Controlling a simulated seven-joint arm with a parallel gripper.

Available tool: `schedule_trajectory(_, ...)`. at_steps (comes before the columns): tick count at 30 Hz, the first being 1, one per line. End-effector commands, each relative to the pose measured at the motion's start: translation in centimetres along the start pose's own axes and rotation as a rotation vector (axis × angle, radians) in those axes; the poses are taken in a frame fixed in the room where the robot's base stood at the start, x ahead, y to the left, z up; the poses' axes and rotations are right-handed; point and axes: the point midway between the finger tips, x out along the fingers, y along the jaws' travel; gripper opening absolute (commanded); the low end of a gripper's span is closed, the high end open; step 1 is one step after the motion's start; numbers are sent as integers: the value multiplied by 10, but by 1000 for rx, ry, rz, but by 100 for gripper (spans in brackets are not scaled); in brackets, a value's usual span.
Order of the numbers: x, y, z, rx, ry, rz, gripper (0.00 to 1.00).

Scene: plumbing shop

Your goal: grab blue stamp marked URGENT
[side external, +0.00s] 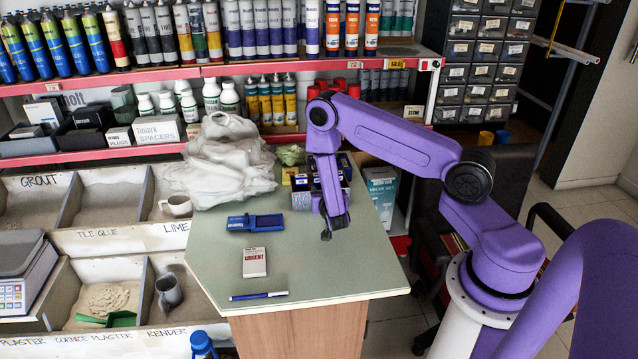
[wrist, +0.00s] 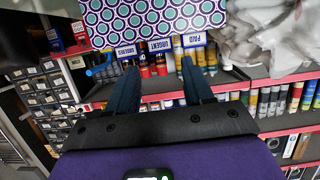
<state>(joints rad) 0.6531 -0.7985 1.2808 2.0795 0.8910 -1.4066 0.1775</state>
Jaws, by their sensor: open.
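In the wrist view, a row of blue stamps with white labels shows beyond my fingertips. The middle label reads URGENT on the stamp marked URGENT (wrist: 159,46). The stamp marked PAID (wrist: 193,40) is to its right, its lettering upside down, and another labelled stamp (wrist: 125,51) is to its left. My gripper (wrist: 159,68) is open and empty, its two fingers either side of the line to the middle stamp. In the side view, my gripper (side external: 327,232) hangs over the green counter beside the stamp group, partly hiding it; I cannot read the labels there.
On the counter (side external: 320,275) lie a blue ink pad (side external: 256,223), a white box with red print (side external: 254,262) and a blue pen (side external: 259,295). A crumpled plastic bag (side external: 225,165) is at the back left.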

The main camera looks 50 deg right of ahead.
Motion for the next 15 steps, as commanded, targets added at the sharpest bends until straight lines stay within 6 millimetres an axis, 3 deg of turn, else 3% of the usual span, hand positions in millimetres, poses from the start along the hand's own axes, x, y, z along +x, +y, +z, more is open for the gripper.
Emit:
schedule_trajectory(6,34,0,0,2,0,2,51)
schedule_trajectory(15,52,1,-1,2,0,1,51)
